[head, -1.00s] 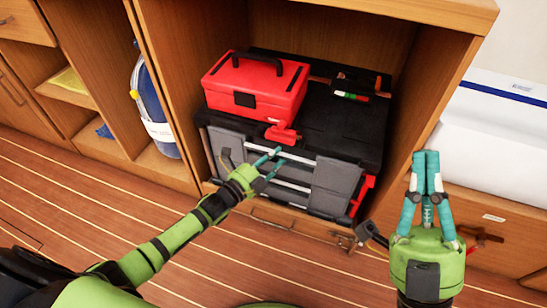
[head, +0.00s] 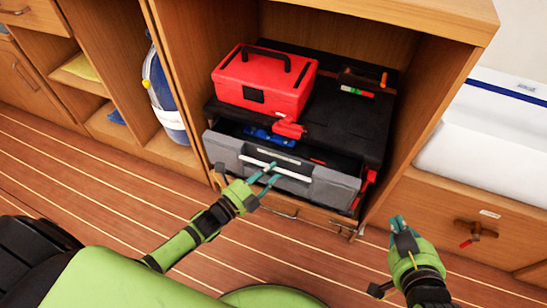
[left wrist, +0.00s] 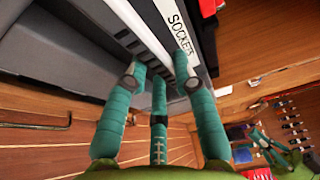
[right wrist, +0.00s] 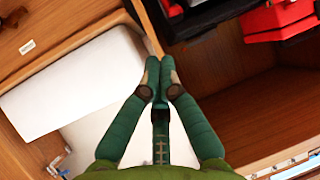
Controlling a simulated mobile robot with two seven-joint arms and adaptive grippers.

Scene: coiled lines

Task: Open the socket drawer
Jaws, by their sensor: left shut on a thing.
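The socket drawer (head: 325,188) is the grey-fronted drawer of a black tool chest, and it stands pulled out part way. Blue pieces (head: 262,134) show inside it. Its pale bar handle (head: 285,171) runs along the front. In the left wrist view, a white label (left wrist: 181,32) reads SOCKETS beside the handle. My left gripper (head: 264,176) is shut on the handle, its teal fingers on either side of the bar. My right gripper (head: 398,224) is apart from the chest at the lower right; its fingertips meet in the right wrist view (right wrist: 160,82), with nothing between them.
A red toolbox (head: 262,85) and several small tools (head: 360,85) sit on top of the chest (head: 345,130). The wooden cabinet walls (head: 420,125) flank the chest closely. The striped floor in front is clear.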

